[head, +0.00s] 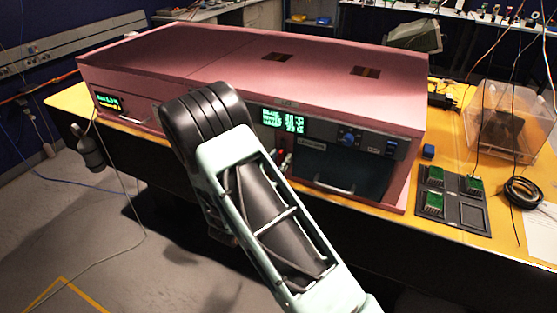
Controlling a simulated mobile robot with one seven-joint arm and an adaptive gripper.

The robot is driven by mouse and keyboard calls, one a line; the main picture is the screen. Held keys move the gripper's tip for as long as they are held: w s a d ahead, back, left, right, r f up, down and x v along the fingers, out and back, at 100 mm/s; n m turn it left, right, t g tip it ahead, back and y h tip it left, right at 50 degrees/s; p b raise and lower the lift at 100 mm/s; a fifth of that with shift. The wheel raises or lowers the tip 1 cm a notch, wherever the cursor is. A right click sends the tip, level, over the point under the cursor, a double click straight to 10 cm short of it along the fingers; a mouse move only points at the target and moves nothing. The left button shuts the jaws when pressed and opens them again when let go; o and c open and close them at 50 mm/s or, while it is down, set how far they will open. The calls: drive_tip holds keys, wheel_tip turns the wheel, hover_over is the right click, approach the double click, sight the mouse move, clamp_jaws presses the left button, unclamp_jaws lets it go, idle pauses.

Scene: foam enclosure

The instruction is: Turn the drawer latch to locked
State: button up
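A long pink foam enclosure (200,60) stands on the yellow table. On its front right is a dark panel (345,170) with a pale bar handle (333,187) at its lower edge. Above it is a grey control strip with a blue knob (347,138) and smaller fittings at its right. The front left has another panel with a small display (108,101) and a low handle (132,120). I cannot make out which fitting is the drawer latch, or its position. My arm crosses the middle and hides part of the front. My gripper does not show.
A lit green display (283,120) sits mid-front. On the yellow table (455,150) at right are a clear box (510,120), a dark tray (452,205) with green boards, a small blue block (429,152) and a black cable coil (522,192). Grey floor is open at left.

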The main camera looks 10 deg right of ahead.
clamp_jaws()
drive_tip(key=n+p, duration=0.1)
drive_tip(key=n, duration=0.2)
drive_tip(key=shift+a+n, duration=0.15)
drive_tip(key=shift+n, duration=0.25)
drive_tip(key=shift+w+a+f+n+p, duration=0.15)
drive_tip(key=shift+n+p, duration=1.2)
drive_tip(key=shift+n, duration=2.2)
drive_tip(key=shift+d+f+n+p, duration=0.1)
drive_tip(key=shift+n+p, duration=1.25)
drive_tip(key=shift+n, duration=2.2)
